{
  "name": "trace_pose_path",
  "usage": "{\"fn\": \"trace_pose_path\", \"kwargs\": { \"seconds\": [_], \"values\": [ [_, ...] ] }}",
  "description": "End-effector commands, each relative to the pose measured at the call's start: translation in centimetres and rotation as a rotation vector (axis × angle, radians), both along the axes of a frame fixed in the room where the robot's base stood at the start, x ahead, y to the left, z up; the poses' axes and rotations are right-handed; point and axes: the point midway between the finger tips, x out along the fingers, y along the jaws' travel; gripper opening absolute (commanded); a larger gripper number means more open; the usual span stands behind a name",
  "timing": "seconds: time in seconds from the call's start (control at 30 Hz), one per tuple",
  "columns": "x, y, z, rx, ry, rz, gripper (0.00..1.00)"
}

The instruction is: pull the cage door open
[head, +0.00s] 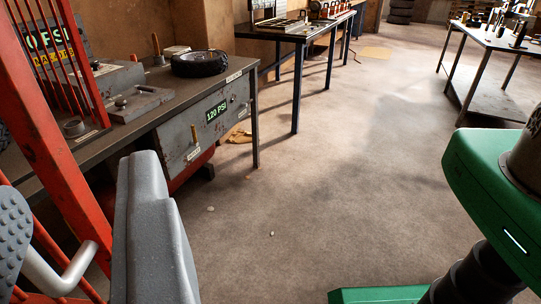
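The cage door (50,140) is a red barred frame at the left edge of the head view, and only part of it shows. A pale metal bar handle (75,268) is on it at the lower left. My gripper (76,185) is at the lower left, with one grey finger to the right of the handle and a studded finger pad to its left. The fingers are wide apart, and the handle shows between them with a gap on the right side. Whether the left pad touches the handle I cannot tell. The door's hinge and latch are not visible.
A workbench (180,73) with a tire (199,63) and a grey panel reading 120 PSI (190,128) stands beyond the door. Two more tables (300,31) (505,42) stand farther back. The concrete floor (310,190) in the middle is clear.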

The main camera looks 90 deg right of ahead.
Motion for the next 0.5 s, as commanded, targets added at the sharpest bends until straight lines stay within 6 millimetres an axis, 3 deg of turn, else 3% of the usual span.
{"fn": "trace_pose_path", "kwargs": {
  "seconds": [0.2, 0.5],
  "values": [
    [-1.7, -0.7, 0.3, 0.003, -0.002, 0.001, 0.29],
    [-2.1, -0.9, 0.2, 0.001, -0.001, 0.0, 0.29]
  ]
}}
